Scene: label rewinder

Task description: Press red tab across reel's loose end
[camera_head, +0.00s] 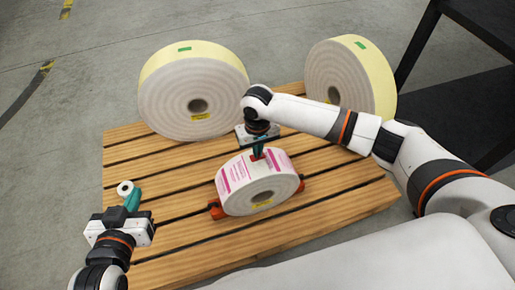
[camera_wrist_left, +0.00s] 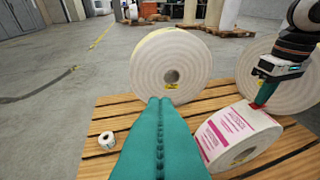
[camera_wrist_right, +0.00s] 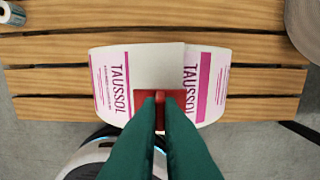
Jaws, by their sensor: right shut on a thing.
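The white reel with pink labels (camera_head: 240,203) stands on its rim on the slatted pallet, gripped below by red supports (camera_head: 217,210). My right gripper (camera_head: 257,153) is shut on the red tab (camera_wrist_right: 160,110), above the reel's top. In the right wrist view the tab overlaps the lower edge of a blank white patch (camera_wrist_right: 158,70); a straight edge, seemingly the loose end, runs along the patch's right side. Whether the tab touches the reel is hidden. The tab also shows in the left wrist view (camera_wrist_left: 259,104). My left gripper (camera_wrist_left: 158,101) is shut and empty, left of the reel.
Two large yellow-rimmed rolls (camera_head: 190,95) (camera_head: 335,85) stand at the pallet's back. A small white roll (camera_head: 125,188) sits near my left gripper. A dark frame (camera_head: 470,105) is at the right. The pallet slats (camera_head: 170,205) between the left gripper and the reel are clear.

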